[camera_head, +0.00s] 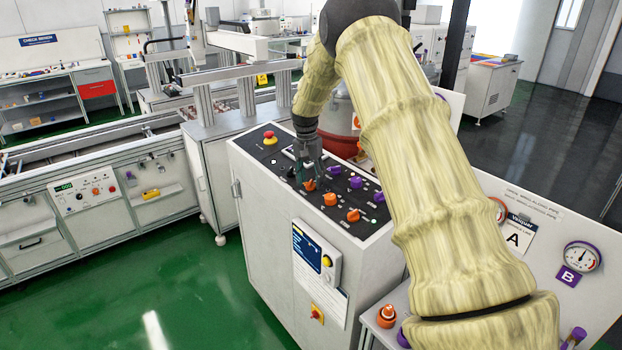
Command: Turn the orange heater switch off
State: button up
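Three orange switches sit in a row on the dark top panel of the white control cabinet: a rear one (309,185), a middle one (330,199) and a front one (353,215). Their labels are too small to read, so I cannot tell which is the heater switch. My gripper (309,172) points down over the panel, just behind the rear orange switch. Its dark fingers look spread apart, with nothing visibly held. Whether a finger touches the rear switch or the panel is unclear.
Purple knobs (356,182) stand right of the orange row. A red emergency button (269,135) is at the panel's rear left. A red-based drum (338,145) stands behind the cabinet. A gauge (581,257) is on the right panel. Green floor (190,285) is clear at left.

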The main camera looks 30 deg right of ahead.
notch_tip(320, 180, up, 12)
jog(key=shift+w+a, duration=0.25)
jog(key=shift+w, duration=0.15)
dwell(0.5)
dwell(0.3)
